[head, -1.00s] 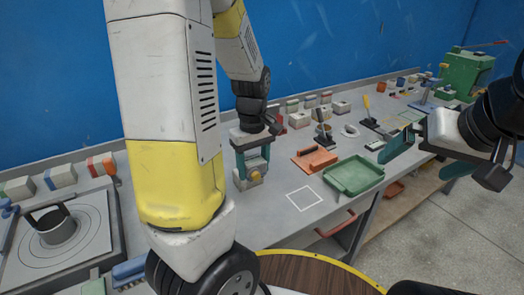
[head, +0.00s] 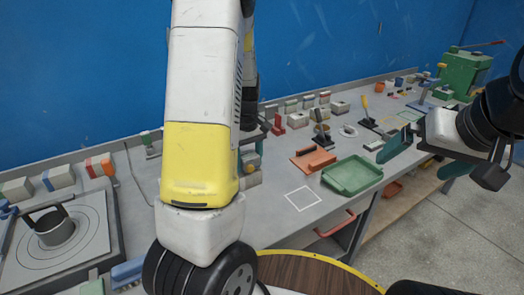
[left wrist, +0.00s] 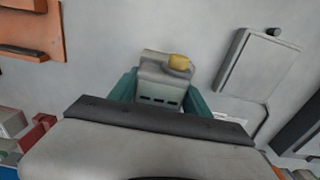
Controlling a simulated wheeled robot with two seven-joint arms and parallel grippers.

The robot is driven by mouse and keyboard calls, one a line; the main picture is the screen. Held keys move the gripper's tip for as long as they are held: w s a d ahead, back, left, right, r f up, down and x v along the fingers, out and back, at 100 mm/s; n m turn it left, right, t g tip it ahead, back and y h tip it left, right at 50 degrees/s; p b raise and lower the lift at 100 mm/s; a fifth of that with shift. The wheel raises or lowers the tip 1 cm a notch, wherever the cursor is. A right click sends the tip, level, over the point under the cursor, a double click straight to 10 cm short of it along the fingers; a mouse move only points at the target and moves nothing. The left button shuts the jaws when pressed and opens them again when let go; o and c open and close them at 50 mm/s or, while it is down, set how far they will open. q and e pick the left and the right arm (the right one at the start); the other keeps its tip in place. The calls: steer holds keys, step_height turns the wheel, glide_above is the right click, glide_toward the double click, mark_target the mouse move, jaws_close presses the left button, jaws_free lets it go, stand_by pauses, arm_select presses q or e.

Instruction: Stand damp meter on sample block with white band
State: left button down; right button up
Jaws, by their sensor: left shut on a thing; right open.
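My left gripper (left wrist: 160,98) is shut on the damp meter (left wrist: 158,70), a grey body with a yellow knob and dark slots. In the head view the left gripper (head: 251,148) is partly hidden behind my left arm; the meter (head: 250,180) shows below it, over the bench. Whether it touches the bench is unclear. Small sample blocks stand along the back, including one pale block (head: 340,108); several have coloured bands. I cannot tell which band is white. My right gripper (head: 424,157) is open and empty at the right, above the bench's front edge.
An orange float (head: 313,160), a green tray (head: 352,175) and a white square outline (head: 303,199) lie right of the meter. More blocks (head: 60,177) stand at the back left. A green machine (head: 467,72) is far right.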

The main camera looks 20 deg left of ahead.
mark_target(249, 155)
arm_select(q)
steer(key=shift+f, duration=0.15)
steer(key=shift+c, duration=2.4)
jaws_free()
step_height(249, 155, up, 12)
steer(key=shift+d+r, duration=0.1)
steer(key=shift+r, duration=0.05)
steer(key=s+d+r+m+t+h, duration=0.1)
steer(key=s+d+r+m+t, duration=0.2)
steer(key=s, duration=0.6)
steer(key=s+d+r+m+t+h, duration=0.1)
steer(key=s+d+r+m+t, duration=0.2)
steer(key=s+d+r+m, duration=0.3)
steer(key=shift+s+d+r+m, duration=0.35)
steer(key=shift+s+d+m, duration=0.3)
steer(key=shift+s, duration=1.1)
